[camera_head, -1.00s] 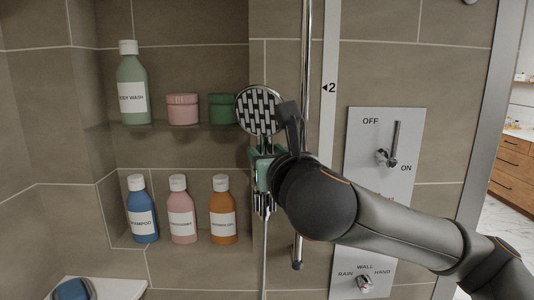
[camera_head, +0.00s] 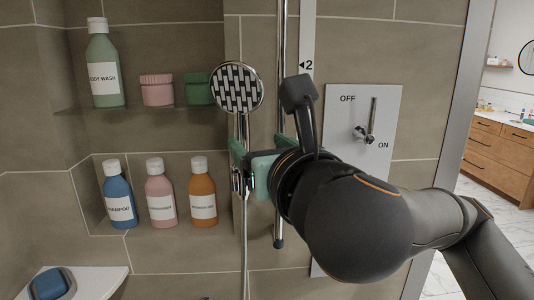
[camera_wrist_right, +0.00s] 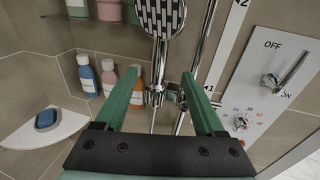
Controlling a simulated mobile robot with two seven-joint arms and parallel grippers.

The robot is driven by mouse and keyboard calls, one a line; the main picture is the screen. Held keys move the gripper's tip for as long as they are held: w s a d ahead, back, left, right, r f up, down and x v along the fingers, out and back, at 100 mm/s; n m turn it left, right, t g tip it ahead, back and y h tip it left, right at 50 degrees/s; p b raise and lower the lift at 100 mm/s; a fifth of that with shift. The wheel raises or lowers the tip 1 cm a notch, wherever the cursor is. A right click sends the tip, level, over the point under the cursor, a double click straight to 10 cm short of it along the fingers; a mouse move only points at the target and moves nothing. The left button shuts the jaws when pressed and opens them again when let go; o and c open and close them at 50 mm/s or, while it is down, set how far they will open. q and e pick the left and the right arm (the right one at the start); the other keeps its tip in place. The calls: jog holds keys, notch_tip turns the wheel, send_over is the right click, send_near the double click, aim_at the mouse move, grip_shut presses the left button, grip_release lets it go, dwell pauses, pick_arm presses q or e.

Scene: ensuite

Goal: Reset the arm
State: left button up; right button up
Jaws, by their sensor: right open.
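My right arm reaches in from the right in the head view. Its gripper (camera_head: 260,155) has green fingers, which are apart and show nothing held between them. It is just below the shower head (camera_head: 237,87), close to the chrome rail (camera_head: 281,205). In the right wrist view the open gripper (camera_wrist_right: 160,85) has its fingers on either side of the shower handle and holder (camera_wrist_right: 155,95); I cannot tell if they touch. My left gripper is out of view.
Bottles including body wash (camera_head: 104,70) and shampoo (camera_head: 118,196) stand in the tiled niche at left. A control panel (camera_head: 385,105) with a lever is right of the rail. A white corner shelf (camera_head: 98,283) holds a blue soap (camera_head: 52,283).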

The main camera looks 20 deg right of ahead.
jog(key=w+a+f+m+g+y+p, duration=0.1)
jog(key=w+a+f+m+g+y, duration=0.2)
jog(key=f, duration=0.4)
jog(key=w+a+f+m+g+y, duration=0.1)
jog(key=a+f+m+y, duration=0.2)
jog(key=a+f+m, duration=0.3)
notch_tip(320, 180, down, 23)
jog(key=d+m+g+p, duration=0.2)
jog(key=m, duration=1.1)
jog(key=s+d+f+m+g+h, duration=0.1)
jog(key=s+d+f+m, duration=0.3)
jog(key=s+f, duration=0.6)
jog(key=s+d+f+m+g+h, duration=0.1)
jog(key=s+d+f+m, duration=0.4)
jog(key=s+f, duration=0.5)
jog(key=f+m+h, duration=0.1)
jog(key=f+m, duration=0.1)
jog(key=shift+d+m+p, duration=0.15)
jog(key=shift+m+p, duration=0.15)
jog(key=shift+p, duration=0.1)
